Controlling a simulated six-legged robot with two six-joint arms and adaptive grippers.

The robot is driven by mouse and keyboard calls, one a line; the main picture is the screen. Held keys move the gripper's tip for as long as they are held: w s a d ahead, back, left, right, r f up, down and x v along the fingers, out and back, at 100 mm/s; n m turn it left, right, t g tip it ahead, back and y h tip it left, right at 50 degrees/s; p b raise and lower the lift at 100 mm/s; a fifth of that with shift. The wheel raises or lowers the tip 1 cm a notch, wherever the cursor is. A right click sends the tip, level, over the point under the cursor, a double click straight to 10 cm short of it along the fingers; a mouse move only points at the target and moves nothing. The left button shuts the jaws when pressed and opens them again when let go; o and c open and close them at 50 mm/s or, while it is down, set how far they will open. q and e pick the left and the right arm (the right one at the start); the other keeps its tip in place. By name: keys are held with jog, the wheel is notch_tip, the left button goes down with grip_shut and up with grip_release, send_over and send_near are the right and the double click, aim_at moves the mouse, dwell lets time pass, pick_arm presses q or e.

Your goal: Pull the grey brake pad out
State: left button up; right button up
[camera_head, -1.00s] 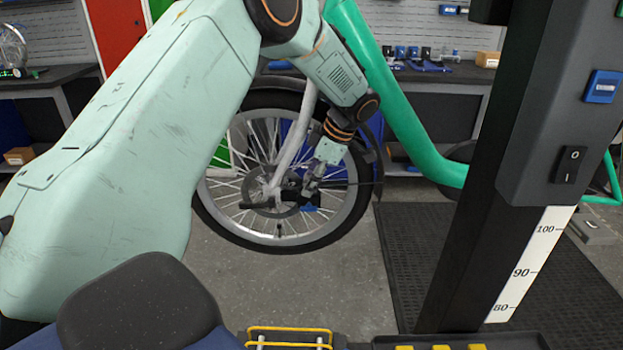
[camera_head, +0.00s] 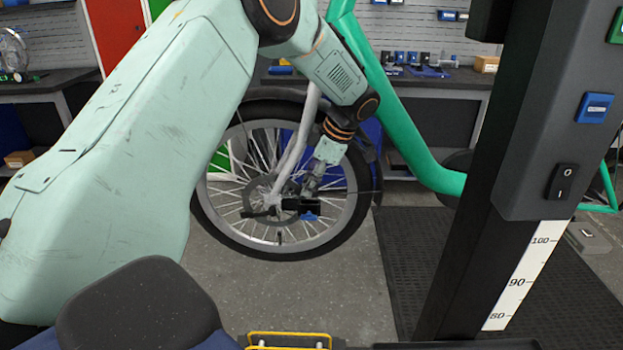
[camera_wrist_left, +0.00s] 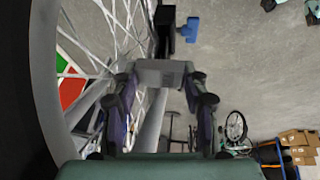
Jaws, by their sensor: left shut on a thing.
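My left gripper (camera_head: 307,189) is at the hub of the bike wheel (camera_head: 355,215), just above a black brake part (camera_head: 300,204) with a blue piece (camera_head: 310,216) below it. In the left wrist view, both fingers (camera_wrist_left: 165,88) are closed on a grey block, which looks like the grey brake pad (camera_wrist_left: 163,72). The black part (camera_wrist_left: 165,28) and blue piece (camera_wrist_left: 189,28) lie just beyond the pad. I cannot tell whether the pad still touches the black part. My right gripper is not in view.
A pale fork leg (camera_head: 298,140) and spokes stand close beside the gripper. A green bike frame (camera_head: 405,130) is to the right. A black post (camera_head: 480,210) with switches stands at front right. The grey floor (camera_head: 300,290) before the wheel is clear.

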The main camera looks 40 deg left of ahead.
aim_at(305, 178)
pick_arm(q)
jog(key=shift+w+r+p, duration=0.15)
jog(key=shift+r+p, duration=0.15)
jog(key=shift+r, duration=0.15)
jog(key=shift+r+p, duration=0.35)
jog(key=shift+r, duration=0.25)
jog(key=shift+r, duration=0.25)
jog(key=shift+r+p, duration=0.35)
jog(key=shift+p, duration=0.15)
jog(key=shift+r+p, duration=0.45)
jog(key=shift+r, duration=0.15)
